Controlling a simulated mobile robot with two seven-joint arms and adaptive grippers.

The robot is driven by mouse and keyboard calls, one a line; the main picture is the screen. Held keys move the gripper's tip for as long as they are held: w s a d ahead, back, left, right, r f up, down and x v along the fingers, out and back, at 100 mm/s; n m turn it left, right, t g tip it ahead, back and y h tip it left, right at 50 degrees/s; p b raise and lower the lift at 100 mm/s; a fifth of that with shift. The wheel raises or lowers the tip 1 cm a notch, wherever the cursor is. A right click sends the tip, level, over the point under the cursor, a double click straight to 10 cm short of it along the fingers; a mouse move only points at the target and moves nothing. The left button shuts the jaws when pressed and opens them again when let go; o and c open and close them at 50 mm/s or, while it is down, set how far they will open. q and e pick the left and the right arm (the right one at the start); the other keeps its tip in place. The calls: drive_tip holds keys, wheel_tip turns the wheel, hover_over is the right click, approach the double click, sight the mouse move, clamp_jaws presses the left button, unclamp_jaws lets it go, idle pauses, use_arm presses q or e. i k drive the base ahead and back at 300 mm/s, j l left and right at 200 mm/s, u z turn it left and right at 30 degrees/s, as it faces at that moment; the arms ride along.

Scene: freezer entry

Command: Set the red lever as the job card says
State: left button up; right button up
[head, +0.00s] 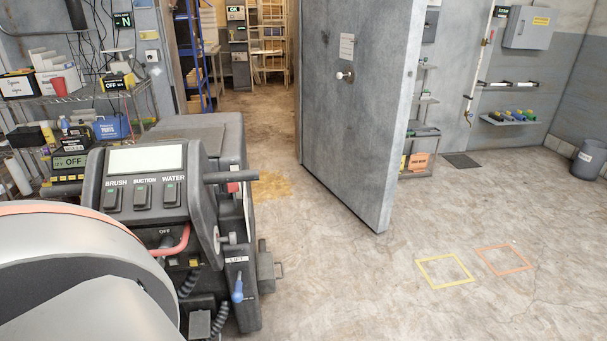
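A dark grey floor machine (225,140) stands at the left. On its panel, below the switches, a red bent lever (183,239) shows near a label reading OFF. Its lower end and full setting are partly hidden by a large pale rounded shape, likely part of my own arm. A small red part (233,187) also shows on the machine's right side. No job card can be made out for certain; a white sheet (347,47) on the grey door is too small to read. Neither gripper is in view.
The panel has switches marked BRUSH, SUCTION and WATER, and a blue lever (238,288) below a LIFT label. The thick grey door (355,110) stands open. Shelves (75,95) crowd the left. The floor at right is clear, with yellow (445,257) and orange (503,247) outlines.

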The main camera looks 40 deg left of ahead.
sight(233, 188)
drive_tip(key=i+l+z, duration=0.15)
drive_tip(key=i, duration=0.45)
drive_tip(key=i+l+z, duration=0.15)
drive_tip(key=i, duration=0.45)
drive_tip(key=i+u, duration=0.2)
drive_tip(key=u, duration=0.25)
drive_tip(key=i+u, duration=0.25)
drive_tip(key=u, duration=0.25)
drive_tip(key=i+l+u, duration=0.15)
drive_tip(key=u, duration=0.3)
drive_tip(key=i+u, duration=0.2)
drive_tip(key=u, duration=0.25)
drive_tip(key=i+l+u, duration=0.15)
drive_tip(key=u, duration=0.35)
drive_tip(key=i+l+u, duration=0.1)
drive_tip(key=u, duration=0.35)
drive_tip(key=i+l+u, duration=0.15)
drive_tip(key=u, duration=0.2)
drive_tip(key=l+u, duration=0.35)
drive_tip(key=i+l+u, duration=0.15)
drive_tip(key=l+u, duration=0.2)
drive_tip(key=j, duration=0.1)
